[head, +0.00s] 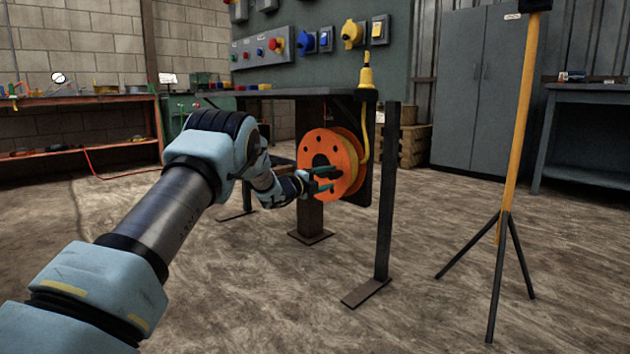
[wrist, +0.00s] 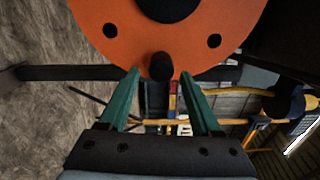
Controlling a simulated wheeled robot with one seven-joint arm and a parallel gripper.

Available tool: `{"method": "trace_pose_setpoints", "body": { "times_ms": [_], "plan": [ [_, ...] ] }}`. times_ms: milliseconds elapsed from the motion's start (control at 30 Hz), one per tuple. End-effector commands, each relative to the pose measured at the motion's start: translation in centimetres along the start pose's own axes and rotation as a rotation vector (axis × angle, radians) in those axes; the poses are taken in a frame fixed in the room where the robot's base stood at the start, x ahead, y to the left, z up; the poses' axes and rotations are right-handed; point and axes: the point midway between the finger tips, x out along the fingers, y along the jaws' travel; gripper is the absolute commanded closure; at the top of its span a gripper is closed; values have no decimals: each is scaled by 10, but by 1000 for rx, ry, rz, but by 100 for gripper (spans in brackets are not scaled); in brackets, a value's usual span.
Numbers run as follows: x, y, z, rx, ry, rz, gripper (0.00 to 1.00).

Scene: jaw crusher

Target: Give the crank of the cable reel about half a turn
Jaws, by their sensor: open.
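The orange cable reel (head: 347,150), a disc with dark holes, is mounted upright on the stand's side in the head view. Its face fills the top of the wrist view (wrist: 236,18), with a dark hub (wrist: 168,6). A short dark crank knob (wrist: 160,66) shows below the hub, near the disc's lower edge. My gripper (head: 324,179) is at the reel's face, its green fingers apart. In the wrist view my gripper (wrist: 160,75) is open, with the knob between the fingertips in the picture. I cannot tell whether either finger touches it. In the head view the crank is hard to make out.
A dark post (head: 387,190) with a flat foot stands right of the reel. A yellow cable (head: 366,130) hangs beside the reel. A yellow pole on a tripod (head: 508,170) stands farther right. A workbench (head: 80,100) is at the left. The floor in front is clear.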

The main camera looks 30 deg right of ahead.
Motion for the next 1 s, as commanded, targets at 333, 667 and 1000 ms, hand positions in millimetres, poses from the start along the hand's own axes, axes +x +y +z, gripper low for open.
{"method": "trace_pose_setpoints", "body": {
  "times_ms": [333,667,1000],
  "plan": [
    [-65,-4,1,-2,-3,2,35],
    [-89,-1,0,1,-1,0,35],
    [-89,0,0,1,-1,0,35]
  ]
}}
